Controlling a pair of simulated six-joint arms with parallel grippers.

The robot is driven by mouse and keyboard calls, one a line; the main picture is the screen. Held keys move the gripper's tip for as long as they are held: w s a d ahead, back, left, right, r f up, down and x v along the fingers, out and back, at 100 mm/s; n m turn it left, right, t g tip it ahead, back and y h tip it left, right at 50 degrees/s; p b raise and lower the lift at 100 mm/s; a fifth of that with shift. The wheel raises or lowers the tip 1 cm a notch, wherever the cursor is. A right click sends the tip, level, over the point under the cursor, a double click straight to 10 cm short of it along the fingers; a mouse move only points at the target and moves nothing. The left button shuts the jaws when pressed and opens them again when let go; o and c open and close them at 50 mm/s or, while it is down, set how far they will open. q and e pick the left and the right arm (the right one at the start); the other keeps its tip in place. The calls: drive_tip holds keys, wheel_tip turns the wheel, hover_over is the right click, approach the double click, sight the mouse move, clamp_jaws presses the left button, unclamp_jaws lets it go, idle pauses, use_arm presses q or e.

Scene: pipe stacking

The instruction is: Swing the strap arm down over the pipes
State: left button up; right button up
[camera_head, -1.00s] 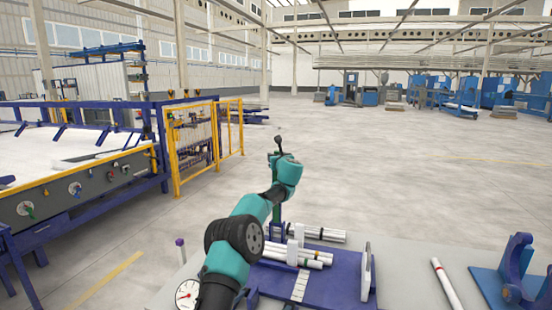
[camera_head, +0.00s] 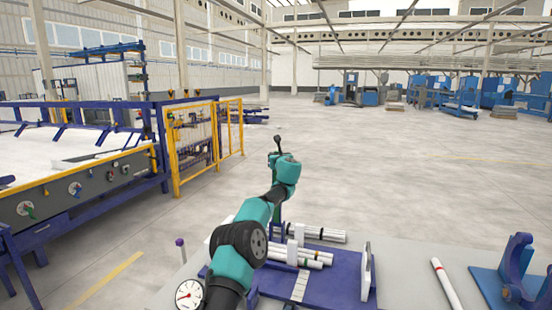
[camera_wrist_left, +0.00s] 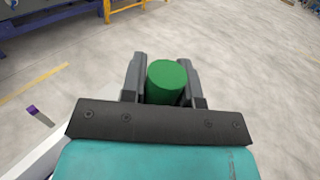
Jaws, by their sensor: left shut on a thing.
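The strap arm (camera_head: 277,213) stands roughly upright in the head view, a green bar at the back of the blue-purple fixture base (camera_head: 335,285). My left gripper (camera_head: 273,160) is at its upper part, largely hidden behind my teal wrist. In the left wrist view, the gripper's dark jaws (camera_wrist_left: 165,82) are shut on the strap arm's round green grip (camera_wrist_left: 167,78). Several white pipes (camera_head: 318,258) with dark and coloured bands lie on the fixture, between white uprights, partly hidden by my left arm. My right gripper is not in view.
A loose white pipe (camera_head: 447,283) with a red band lies on the grey table (camera_head: 405,270) at right, near a blue cradle (camera_head: 515,272). A dial gauge (camera_head: 190,294) and a purple-capped post (camera_head: 181,252) are at left. The space above the pipes is clear.

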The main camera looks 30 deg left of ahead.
use_arm(q)
clamp_jaws()
drive_tip(key=shift+s, duration=0.25)
drive_tip(key=s+d+f+n+t+y, duration=0.1)
drive_tip(key=s+f+n+y, duration=0.1)
drive_tip(key=s, duration=0.7)
drive_tip(key=s+d+f+n+t+y, duration=0.1)
drive_tip(key=s+d+f+n+y, duration=0.1)
drive_tip(key=s, duration=0.7)
drive_tip(key=shift+s+d+f+n+y, duration=0.2)
drive_tip(key=shift+s+f+n+y, duration=0.15)
drive_tip(key=shift+f+n+y, duration=0.4)
drive_tip(key=o, duration=0.7)
unclamp_jaws()
drive_tip(key=shift+d+f, duration=0.1)
